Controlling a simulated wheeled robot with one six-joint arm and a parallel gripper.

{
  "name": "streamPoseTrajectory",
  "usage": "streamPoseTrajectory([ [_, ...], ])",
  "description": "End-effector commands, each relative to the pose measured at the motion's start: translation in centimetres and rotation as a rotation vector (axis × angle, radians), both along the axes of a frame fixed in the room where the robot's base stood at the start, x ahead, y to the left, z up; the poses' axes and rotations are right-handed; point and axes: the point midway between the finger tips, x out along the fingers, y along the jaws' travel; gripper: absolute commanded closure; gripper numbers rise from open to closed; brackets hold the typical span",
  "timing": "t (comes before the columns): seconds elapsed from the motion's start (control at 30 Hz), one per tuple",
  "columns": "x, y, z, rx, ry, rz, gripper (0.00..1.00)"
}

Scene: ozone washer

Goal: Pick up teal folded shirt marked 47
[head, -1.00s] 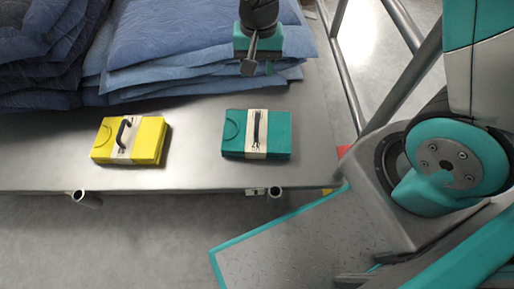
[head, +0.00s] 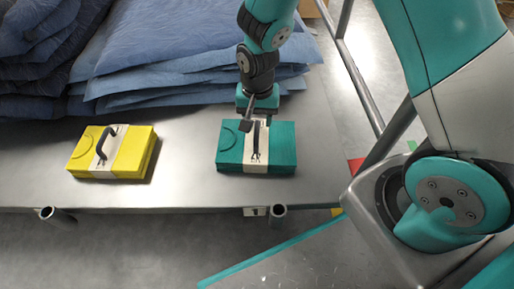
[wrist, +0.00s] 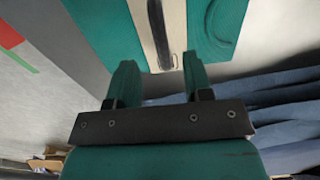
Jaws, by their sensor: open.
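The teal folded shirt (head: 229,148) lies flat on the metal table, with a pale band and a dark handle across its middle. The marking on the band is too small to read. In the wrist view the teal shirt (wrist: 105,25) fills the top, its handle between and beyond the fingers. My gripper (head: 247,124) is over the back edge of the shirt in the head view. In the wrist view my gripper (wrist: 158,75) shows its two teal fingers apart with nothing between them. I cannot tell whether the fingertips touch the shirt.
A yellow folded shirt (head: 133,152) with a band and handle lies to the left on the metal table (head: 190,187). Stacks of blue folded cloth (head: 160,75) stand behind. A metal rail (head: 362,95) runs along the right side.

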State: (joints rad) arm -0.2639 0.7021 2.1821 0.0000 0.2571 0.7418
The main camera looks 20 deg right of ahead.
Motion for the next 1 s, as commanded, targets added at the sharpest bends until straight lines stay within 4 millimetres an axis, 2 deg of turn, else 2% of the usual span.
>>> streamPoseTrajectory([
  [0.17,0.0,0.1,-1.4,0.000,0.000,0.000,0.54],
  [0.43,0.1,0.2,-5.1,0.000,0.000,0.000,0.54],
  [0.7,0.1,0.2,-5.1,0.000,-0.001,0.000,0.54],
  [0.77,0.1,0.2,-5.1,0.000,-0.001,0.000,0.65],
  [0.9,0.1,0.2,-5.1,0.000,-0.001,0.000,0.97],
  [1.0,0.1,0.2,-5.1,0.000,0.000,0.000,1.00],
])
